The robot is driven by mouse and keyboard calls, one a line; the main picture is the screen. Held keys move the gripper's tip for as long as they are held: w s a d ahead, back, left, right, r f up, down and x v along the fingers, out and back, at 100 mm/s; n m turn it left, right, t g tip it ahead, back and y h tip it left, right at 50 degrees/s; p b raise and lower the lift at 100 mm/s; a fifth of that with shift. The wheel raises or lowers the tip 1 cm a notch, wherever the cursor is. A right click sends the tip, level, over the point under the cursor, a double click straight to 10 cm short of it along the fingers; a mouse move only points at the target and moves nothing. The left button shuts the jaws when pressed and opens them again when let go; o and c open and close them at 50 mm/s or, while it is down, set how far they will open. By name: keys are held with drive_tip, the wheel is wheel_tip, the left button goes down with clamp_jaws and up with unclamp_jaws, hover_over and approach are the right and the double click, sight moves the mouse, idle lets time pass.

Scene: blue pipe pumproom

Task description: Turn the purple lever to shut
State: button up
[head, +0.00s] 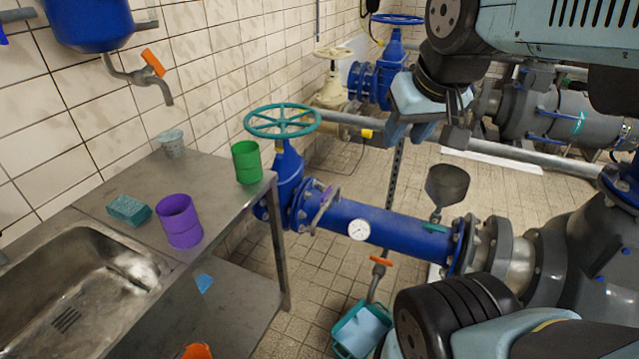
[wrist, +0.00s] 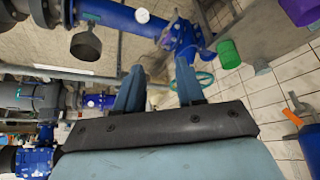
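A slim purple lever (head: 325,205) stands slanted at the flange on the left end of the blue pipe, just right of the valve with the teal handwheel. It also shows in the wrist view (wrist: 168,28), small, beyond my fingertips. My gripper (head: 411,132) is up and to the right of the lever in the head view, apart from it. In the wrist view my gripper (wrist: 159,68) has its two blue-grey fingers spread with nothing between them. Its exact distance from the lever is hard to tell.
The teal handwheel (head: 282,121) rises left of the lever. The steel sink bench (head: 230,212) holds a green cup (head: 246,162) and a purple cup (head: 179,221). A pressure gauge (head: 359,230) and a grey funnel (head: 447,186) are along the pipe. A teal bucket (head: 362,329) stands below.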

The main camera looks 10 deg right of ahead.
drive_tip(key=shift+w, duration=0.1)
drive_tip(key=n+g+h, duration=0.2)
drive_tip(key=n+h, duration=0.1)
drive_tip(key=n, duration=2.6)
hover_over(326, 192)
drive_tip(key=s+a, duration=0.3)
drive_tip(key=s, duration=0.1)
wheel_tip(326, 192, down, 38)
drive_tip(key=x, duration=1.3)
drive_tip(key=shift+a+f, duration=0.1)
drive_tip(key=shift+a, duration=0.1)
